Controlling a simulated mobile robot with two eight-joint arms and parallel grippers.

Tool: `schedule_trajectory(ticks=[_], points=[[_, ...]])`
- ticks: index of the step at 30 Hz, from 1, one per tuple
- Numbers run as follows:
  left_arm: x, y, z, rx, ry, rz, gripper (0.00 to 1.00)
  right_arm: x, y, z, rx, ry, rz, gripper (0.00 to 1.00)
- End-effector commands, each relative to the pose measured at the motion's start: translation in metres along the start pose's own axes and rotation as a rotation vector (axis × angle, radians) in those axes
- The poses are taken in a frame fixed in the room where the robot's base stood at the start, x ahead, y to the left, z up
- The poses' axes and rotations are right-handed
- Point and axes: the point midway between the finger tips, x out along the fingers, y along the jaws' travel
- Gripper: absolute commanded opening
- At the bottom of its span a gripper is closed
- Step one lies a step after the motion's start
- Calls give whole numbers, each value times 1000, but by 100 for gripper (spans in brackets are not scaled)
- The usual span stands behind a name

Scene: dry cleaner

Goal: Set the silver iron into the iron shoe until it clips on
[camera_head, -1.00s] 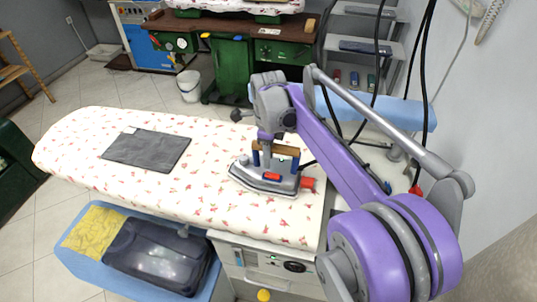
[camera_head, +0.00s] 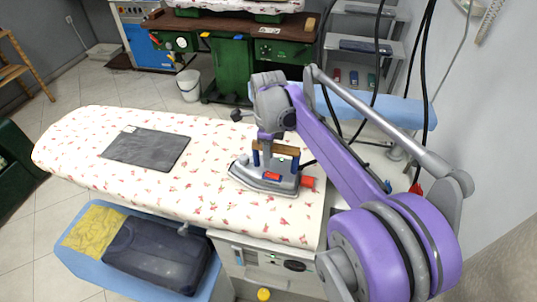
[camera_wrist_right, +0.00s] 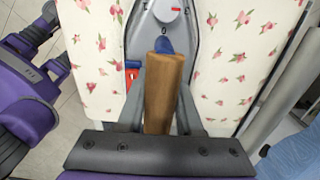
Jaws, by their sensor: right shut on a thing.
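The silver iron (camera_head: 262,178) sits on the floral ironing board at its right end, its nose toward the left. It has a wooden handle (camera_head: 285,149) on blue posts and a red part at its rear. My right gripper (camera_head: 272,141) is above it, shut on the wooden handle. In the right wrist view the handle (camera_wrist_right: 165,95) lies between the two grey fingers, with the iron's grey body (camera_wrist_right: 190,30) beyond. A grey rim shows around the iron's base. I cannot tell the iron shoe apart from the sole, or whether it is clipped on.
The ironing board (camera_head: 95,185) has free room in its middle and left. A dark grey folded cloth (camera_head: 146,149) lies there. A blue tray below holds a yellow cloth (camera_head: 93,232) and a dark bundle (camera_head: 155,255). Black cables (camera_head: 428,100) hang at the right.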

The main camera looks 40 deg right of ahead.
Motion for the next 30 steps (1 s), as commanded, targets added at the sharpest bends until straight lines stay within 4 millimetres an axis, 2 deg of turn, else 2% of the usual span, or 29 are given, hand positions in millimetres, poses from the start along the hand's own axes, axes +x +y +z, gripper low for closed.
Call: schedule_trajectory(ticks=[10,30], points=[[-2,0,-2,0,1,0,45,-4,0,0,0,0,1,0],[-17,0,-15,0,11,0,45,-29,0,0,0,0,0,0]])
